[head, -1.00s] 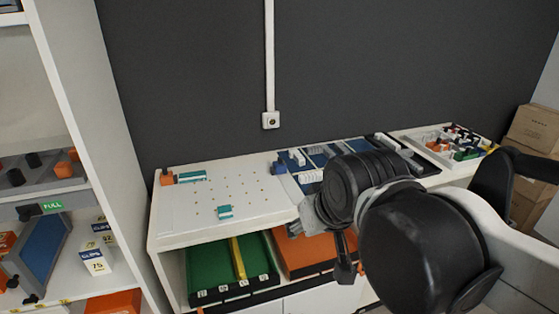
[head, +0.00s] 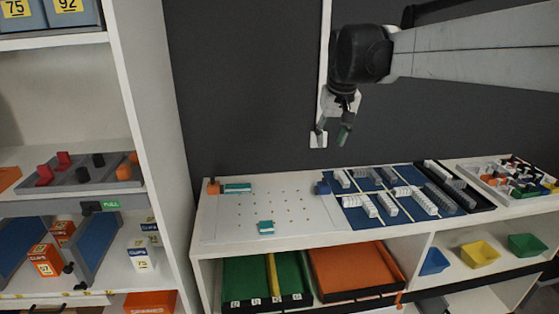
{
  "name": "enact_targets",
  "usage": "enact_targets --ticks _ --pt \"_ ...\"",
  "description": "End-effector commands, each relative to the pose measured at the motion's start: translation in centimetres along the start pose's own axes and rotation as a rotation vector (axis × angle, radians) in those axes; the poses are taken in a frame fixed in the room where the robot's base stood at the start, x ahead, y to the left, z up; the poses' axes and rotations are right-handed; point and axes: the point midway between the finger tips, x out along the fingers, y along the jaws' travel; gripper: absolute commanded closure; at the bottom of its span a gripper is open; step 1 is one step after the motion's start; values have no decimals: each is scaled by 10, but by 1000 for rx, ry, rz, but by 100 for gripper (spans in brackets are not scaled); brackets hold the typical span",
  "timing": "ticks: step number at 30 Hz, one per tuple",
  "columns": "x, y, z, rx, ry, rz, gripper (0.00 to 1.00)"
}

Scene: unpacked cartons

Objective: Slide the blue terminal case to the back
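The blue case (head: 410,178) holds rows of white terminal blocks split by pale dividers. It lies on the white cabinet top, right of the pegged white board. My gripper (head: 332,137) hangs in the air above and behind the case's left part, in front of the dark wall. Its fingers point down and stand apart, with nothing seen between them. It does not touch the case.
A black tray (head: 455,187) of grey and white parts sits right of the case, then a bin of mixed parts (head: 508,180). The pegged board (head: 270,210) is mostly bare. A shelf unit (head: 150,120) stands at left.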

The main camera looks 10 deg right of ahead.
Motion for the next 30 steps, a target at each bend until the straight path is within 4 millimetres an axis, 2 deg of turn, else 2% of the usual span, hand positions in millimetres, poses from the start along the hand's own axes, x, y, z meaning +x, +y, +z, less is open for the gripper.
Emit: enact_targets --ticks 1,3,11,15,21,30 --pt "5 3 -16 1 -13 0 67" --pt "12 8 -34 0 -32 0 67" --pt "48 25 -95 3 -102 -1 67" --pt "73 34 -122 4 -140 -2 67" --pt "112 48 -155 5 -194 -5 67" --pt "179 70 -185 9 -274 -12 67"
